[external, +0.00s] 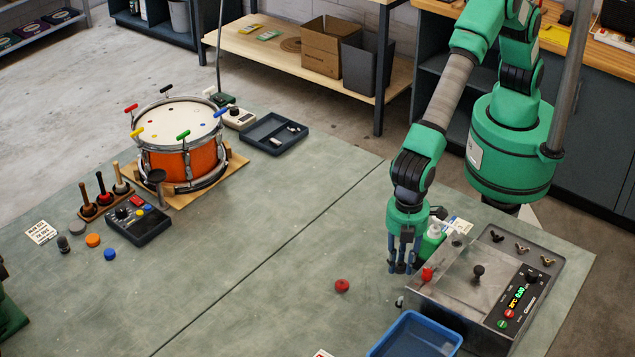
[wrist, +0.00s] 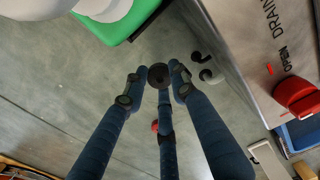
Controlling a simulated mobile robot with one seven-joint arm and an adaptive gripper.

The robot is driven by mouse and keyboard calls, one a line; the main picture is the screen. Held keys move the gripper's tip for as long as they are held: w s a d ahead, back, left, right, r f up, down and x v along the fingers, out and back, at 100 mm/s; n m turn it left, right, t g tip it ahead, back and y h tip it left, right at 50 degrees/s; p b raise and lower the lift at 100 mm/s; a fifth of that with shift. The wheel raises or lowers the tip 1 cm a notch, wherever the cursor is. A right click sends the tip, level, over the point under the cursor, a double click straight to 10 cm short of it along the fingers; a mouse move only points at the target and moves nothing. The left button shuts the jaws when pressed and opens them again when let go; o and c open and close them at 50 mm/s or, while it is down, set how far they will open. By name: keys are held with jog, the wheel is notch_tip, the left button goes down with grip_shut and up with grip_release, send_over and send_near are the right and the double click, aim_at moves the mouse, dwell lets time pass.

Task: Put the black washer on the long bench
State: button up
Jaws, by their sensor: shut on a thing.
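My gripper (external: 402,268) points down over the right part of the long grey-green bench (external: 250,310), just left of a steel machine. In the wrist view its three blue fingers (wrist: 160,82) are closed around the black washer (wrist: 160,76), a small dark ring held at the fingertips. The washer cannot be made out in the external view, where the fingers hide it. Bare bench top (wrist: 60,85) shows below the fingers, but the height of the washer above it is hard to tell.
The steel machine (external: 455,278) with a red knob (external: 427,274) stands close right of my gripper. A green-and-white bottle (external: 433,235) is behind it. A blue bin (external: 415,335) is in front. The drum (external: 180,145) stands far left.

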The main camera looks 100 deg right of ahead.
aim_at(401, 265)
jog(key=shift+f+b, duration=0.3)
jog(key=shift+f, duration=1.45)
jog(key=shift+f, duration=0.15)
jog(key=o, duration=0.7)
notch_tip(401, 265, up, 12)
jog(key=p, duration=0.2)
jog(key=shift+p, duration=0.35)
jog(key=shift+r, duration=0.2)
